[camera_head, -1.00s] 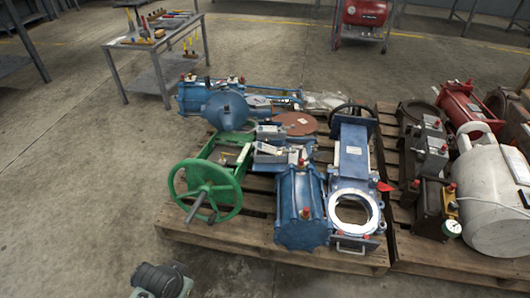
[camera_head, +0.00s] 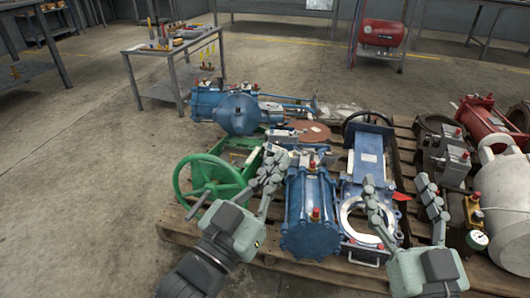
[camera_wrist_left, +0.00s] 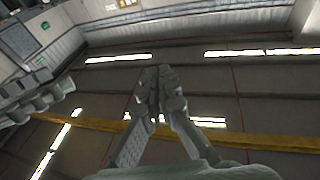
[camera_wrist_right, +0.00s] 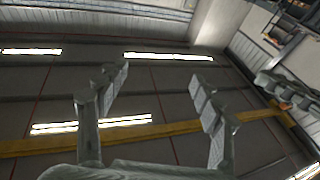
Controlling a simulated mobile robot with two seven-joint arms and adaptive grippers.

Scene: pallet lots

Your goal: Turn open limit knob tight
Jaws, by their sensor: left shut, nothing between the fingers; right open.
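I cannot tell which is the open limit knob. My left gripper (camera_head: 272,160) points up in front of the pallet, between the green handwheel (camera_head: 188,184) and the blue cylinder in the picture. Its fingers are together and empty in the left wrist view (camera_wrist_left: 160,72). My right gripper (camera_head: 396,180) is raised over the valve's right side, fingers apart and empty, also in the right wrist view (camera_wrist_right: 160,76).
A wooden pallet (camera_head: 285,262) carries the blue parts. On its right stand a white tank (camera_head: 505,200), a gauge (camera_head: 477,240) and red equipment. A work table (camera_head: 170,50) with tools stands behind left. The floor at left is clear.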

